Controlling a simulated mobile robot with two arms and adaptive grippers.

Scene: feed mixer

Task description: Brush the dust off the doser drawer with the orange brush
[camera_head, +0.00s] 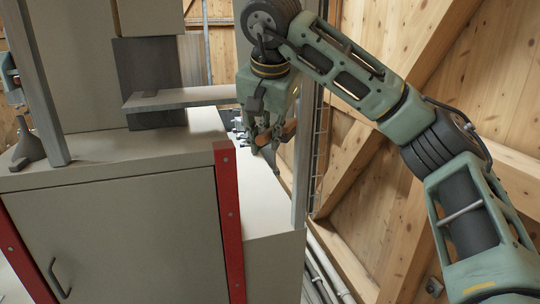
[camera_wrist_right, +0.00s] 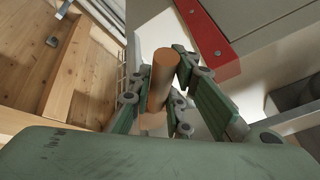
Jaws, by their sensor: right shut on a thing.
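My right gripper (camera_head: 268,140) is shut on the orange brush (camera_head: 290,131), beside the right side of the machine. In the right wrist view the brush (camera_wrist_right: 161,78) is an orange-brown cylinder between the fingers of the gripper (camera_wrist_right: 160,90). Its bristles cannot be made out. A flat grey piece (camera_head: 180,98) juts out in front of a dark panel on the machine; I cannot tell whether it is the doser drawer. No dust can be made out on it. My left gripper cannot be identified; only a small green part shows at the left edge.
The beige machine cabinet (camera_head: 120,220) has red edge strips (camera_head: 229,220) and a black door handle. A grey upright post (camera_head: 302,150) stands close to the right gripper. Wooden walls (camera_head: 370,200) are at the right.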

